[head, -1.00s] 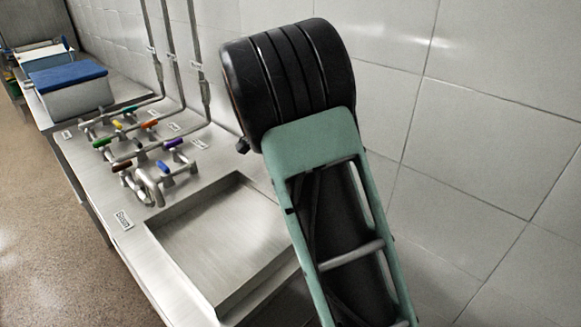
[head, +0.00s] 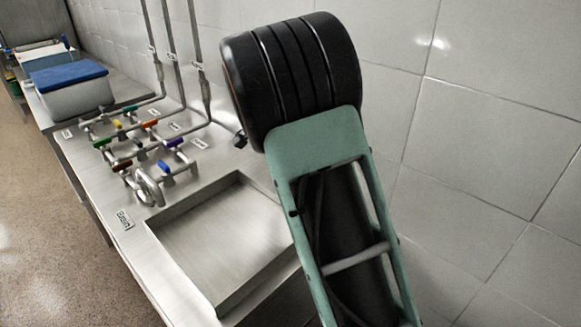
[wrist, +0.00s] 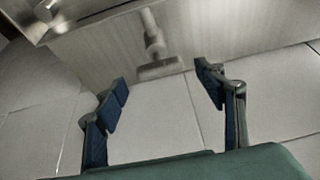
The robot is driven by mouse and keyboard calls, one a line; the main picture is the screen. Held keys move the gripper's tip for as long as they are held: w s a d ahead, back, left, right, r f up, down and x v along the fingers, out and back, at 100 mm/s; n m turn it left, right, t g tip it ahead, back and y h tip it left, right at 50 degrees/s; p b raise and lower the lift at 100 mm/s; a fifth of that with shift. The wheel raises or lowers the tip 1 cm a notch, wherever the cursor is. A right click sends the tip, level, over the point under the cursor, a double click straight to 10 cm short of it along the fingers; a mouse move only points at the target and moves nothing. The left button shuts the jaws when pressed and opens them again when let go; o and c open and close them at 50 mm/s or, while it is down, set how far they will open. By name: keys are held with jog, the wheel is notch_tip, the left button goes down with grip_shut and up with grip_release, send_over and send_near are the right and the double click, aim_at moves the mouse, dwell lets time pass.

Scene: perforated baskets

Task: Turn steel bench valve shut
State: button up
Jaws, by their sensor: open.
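In the head view, several small valves with coloured handles sit on grey pipework on the steel bench (head: 90,160). Among them are a blue handle (head: 163,166), a dark red handle (head: 122,166), a green handle (head: 102,142) and an orange handle (head: 149,125). My gripper is hidden there behind my arm. In the wrist view my gripper (wrist: 166,88) is open, with nothing between its fingers. A grey T-shaped piece (wrist: 158,66) shows beyond the fingertips, apart from them; I cannot tell whether it is a valve.
A recessed steel basin (head: 225,240) lies in front of the valves, beside a "Basin" label (head: 124,219). A box with a blue lid (head: 70,85) stands farther along. Vertical pipes (head: 200,60) run up the tiled wall (head: 470,130). The floor left of the bench is clear.

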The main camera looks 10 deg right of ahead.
jog(key=v, duration=1)
jog(key=shift+r, duration=0.1)
